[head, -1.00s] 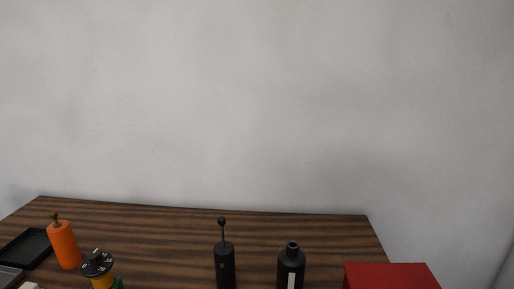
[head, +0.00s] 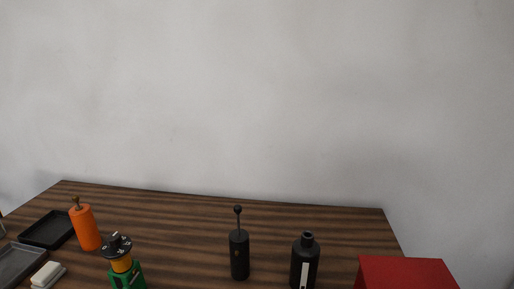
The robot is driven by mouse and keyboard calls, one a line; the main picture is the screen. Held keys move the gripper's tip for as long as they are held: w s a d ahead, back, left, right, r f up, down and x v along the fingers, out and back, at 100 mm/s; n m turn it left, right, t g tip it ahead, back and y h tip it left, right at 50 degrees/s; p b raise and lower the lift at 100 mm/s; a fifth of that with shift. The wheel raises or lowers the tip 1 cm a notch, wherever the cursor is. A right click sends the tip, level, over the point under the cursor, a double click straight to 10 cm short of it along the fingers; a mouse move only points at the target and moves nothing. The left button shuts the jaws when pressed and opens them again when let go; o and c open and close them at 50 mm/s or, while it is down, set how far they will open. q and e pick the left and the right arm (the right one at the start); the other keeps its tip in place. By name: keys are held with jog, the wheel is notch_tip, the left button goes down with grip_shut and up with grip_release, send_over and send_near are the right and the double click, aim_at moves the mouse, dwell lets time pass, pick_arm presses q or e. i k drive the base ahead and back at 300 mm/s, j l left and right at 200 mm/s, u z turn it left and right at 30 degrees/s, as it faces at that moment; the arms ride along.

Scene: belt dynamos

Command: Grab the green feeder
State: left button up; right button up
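A green object (head: 128,277), which may be the green feeder, stands at the lower left of the head view. It has a yellow-orange neck (head: 122,264) and a black dial-like top with white marks (head: 116,245). Its lower part is cut off by the bottom edge of the picture. Neither of my grippers shows in the head view.
On the wooden table (head: 190,235) stand an orange cylinder (head: 86,228), a black cylinder with a knobbed rod (head: 239,254), a black bottle (head: 304,262) and a red box (head: 405,273). A black tray (head: 47,243), grey tray (head: 15,264) and white block (head: 48,275) lie left.

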aim_at(124, 268)
jog(key=j, duration=0.45)
jog(key=k+j, duration=0.1)
jog(key=j, duration=0.35)
jog(key=k+j+z, duration=0.1)
jog(key=j, duration=0.35)
